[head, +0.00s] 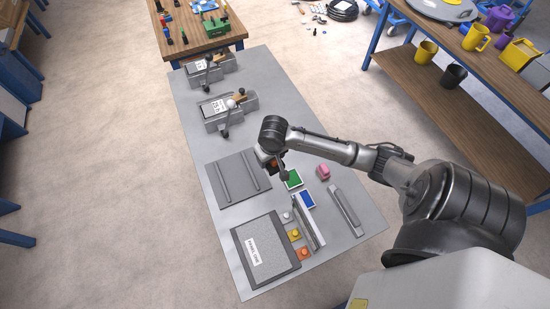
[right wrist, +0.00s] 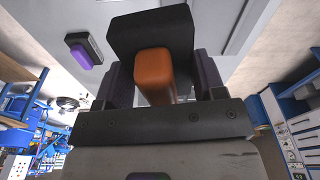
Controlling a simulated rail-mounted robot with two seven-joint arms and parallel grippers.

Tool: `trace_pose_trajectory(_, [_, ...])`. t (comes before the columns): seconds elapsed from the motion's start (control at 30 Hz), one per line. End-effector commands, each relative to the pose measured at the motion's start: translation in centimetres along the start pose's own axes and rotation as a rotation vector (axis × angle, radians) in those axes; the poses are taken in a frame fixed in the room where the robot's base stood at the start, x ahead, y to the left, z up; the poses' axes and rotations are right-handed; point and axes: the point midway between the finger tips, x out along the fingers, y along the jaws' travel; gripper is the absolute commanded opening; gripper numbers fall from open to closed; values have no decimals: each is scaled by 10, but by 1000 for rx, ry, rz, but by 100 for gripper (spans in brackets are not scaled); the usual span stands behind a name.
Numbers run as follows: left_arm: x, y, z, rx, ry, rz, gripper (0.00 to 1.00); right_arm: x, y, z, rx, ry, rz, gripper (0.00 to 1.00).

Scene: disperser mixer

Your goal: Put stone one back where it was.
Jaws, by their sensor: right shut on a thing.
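My right gripper (head: 273,166) is over the grey table, by the right edge of the dark railed plate (head: 226,186). In the right wrist view its two fingers (right wrist: 163,82) are shut on an orange grip (right wrist: 154,68) attached to a dark block (right wrist: 150,32). In the head view the arm hides most of this held piece. I cannot read a name on it, so I cannot tell whether it is stone one. A speckled grey slab (head: 266,258) with a white label lies on a dark base at the table's near end. My left gripper is not in view.
Green (head: 293,180) and blue (head: 307,200) pads, a pink piece (head: 323,172), a long grey bar (head: 345,211) and yellow (head: 294,235) and orange (head: 304,253) knobbed pieces crowd the near right. Two lever fixtures (head: 230,112) stand farther back.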

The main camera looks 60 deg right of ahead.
Motion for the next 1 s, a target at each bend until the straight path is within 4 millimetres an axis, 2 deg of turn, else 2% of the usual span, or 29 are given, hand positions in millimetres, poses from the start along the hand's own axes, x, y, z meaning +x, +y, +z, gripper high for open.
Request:
trace_pose_trajectory(0.03, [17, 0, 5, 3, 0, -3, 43, 25, 17, 1, 32, -4, 6, 29])
trace_pose_trajectory(0.1, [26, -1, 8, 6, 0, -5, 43, 40, 35, 0, 64, -2, 8, 29])
trace_pose_trajectory(0.3, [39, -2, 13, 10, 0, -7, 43, 64, 69, -1, 120, 0, 14, 29])
trace_pose_trajectory(0.47, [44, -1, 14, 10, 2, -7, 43, 78, 80, -12, 137, 2, 15, 29])
trace_pose_trajectory(0.8, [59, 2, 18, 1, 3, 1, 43, 127, 91, -74, 140, 2, 14, 29])
trace_pose_trajectory(1.0, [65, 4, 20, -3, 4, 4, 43, 145, 94, -98, 137, 2, 14, 29])
